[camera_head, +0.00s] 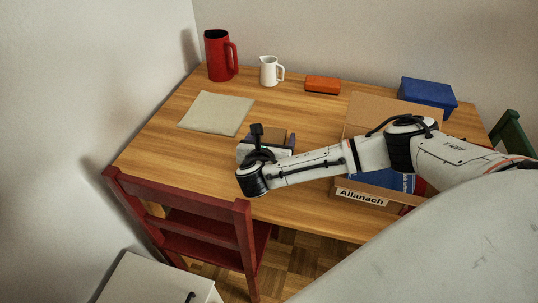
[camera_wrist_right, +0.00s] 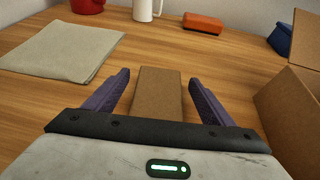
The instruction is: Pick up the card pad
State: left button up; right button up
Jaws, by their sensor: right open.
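The card pad appears to be the brown, flat-topped block (camera_wrist_right: 157,98) on the table, seen between my right fingers in the right wrist view. In the head view its brown top (camera_head: 273,135) shows just past my right wrist, and the rest is hidden by my gripper. My right gripper (camera_wrist_right: 160,78) is open, with one purple finger on each side of the block. Small gaps show beside it, and I see no firm contact. In the head view the right gripper (camera_head: 267,143) is partly covered by its own wrist. My left gripper is not in view.
A grey-beige flat sheet (camera_head: 216,113) lies left of the block. A red jug (camera_head: 218,57), white pitcher (camera_head: 268,71), orange box (camera_head: 322,85) and blue box (camera_head: 428,93) stand at the back. An open cardboard box (camera_head: 365,110) is right, under my arm. A red chair (camera_head: 200,222) is in front.

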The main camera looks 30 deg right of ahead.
jog(key=c, duration=1.2)
jog(key=shift+o, duration=0.2)
